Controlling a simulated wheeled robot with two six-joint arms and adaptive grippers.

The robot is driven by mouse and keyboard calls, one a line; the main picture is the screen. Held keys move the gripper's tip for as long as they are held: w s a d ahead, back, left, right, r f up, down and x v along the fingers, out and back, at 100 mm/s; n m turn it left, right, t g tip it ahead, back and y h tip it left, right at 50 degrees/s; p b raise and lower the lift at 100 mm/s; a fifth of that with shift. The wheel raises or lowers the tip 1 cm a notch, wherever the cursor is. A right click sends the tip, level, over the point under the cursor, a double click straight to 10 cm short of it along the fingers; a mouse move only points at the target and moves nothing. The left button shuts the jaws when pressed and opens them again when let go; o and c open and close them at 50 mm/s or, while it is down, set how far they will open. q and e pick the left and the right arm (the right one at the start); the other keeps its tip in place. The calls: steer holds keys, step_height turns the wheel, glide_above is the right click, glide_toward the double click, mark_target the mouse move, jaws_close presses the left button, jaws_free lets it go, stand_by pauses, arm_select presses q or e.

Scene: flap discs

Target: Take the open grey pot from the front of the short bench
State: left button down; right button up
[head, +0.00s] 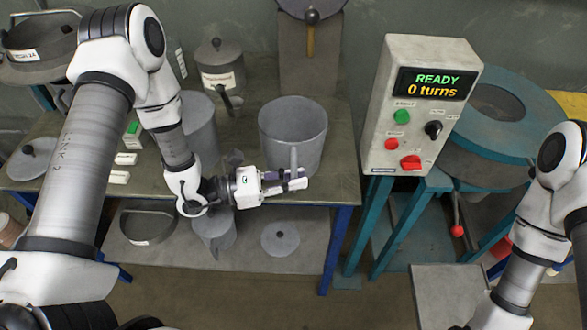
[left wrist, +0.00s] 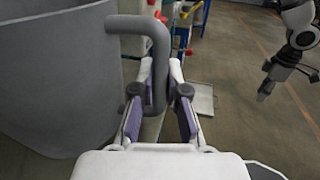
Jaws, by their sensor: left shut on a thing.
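The open grey pot (head: 292,128) stands at the front right of the short bench (head: 245,95), upright and without a lid. Its side handle (head: 294,158) faces the front. My left gripper (head: 292,181) is shut on that handle at the bench's front edge. In the left wrist view the pot wall (left wrist: 55,75) fills the left side, and the bent handle (left wrist: 158,60) passes between the fingers of the left gripper (left wrist: 163,72). I cannot tell whether the pot's base touches the bench. My right arm shows at far right; its gripper (left wrist: 266,90) is small and dark in the left wrist view.
Another grey pot (head: 198,128) stands left of it, partly behind my arm. A lidded, labelled pot (head: 220,70) is behind. A control box (head: 415,105) reading "READY 0 turns" stands close on the right, on a teal stand. The lower shelf holds a lid (head: 280,238).

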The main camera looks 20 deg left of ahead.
mark_target(293, 166)
arm_select(q)
step_height(293, 166, up, 4)
steer(key=shift+f+p, duration=0.1)
steer(key=shift+p, duration=0.85)
steer(key=s+d+p, duration=0.9)
steer(key=s+p, duration=0.4)
steer(key=p, duration=0.1)
steer(key=shift+r, duration=0.45)
steer(key=c, duration=1.7)
jaws_free()
steer(key=shift+d, duration=0.1)
steer(key=shift+c, duration=0.2)
jaws_close()
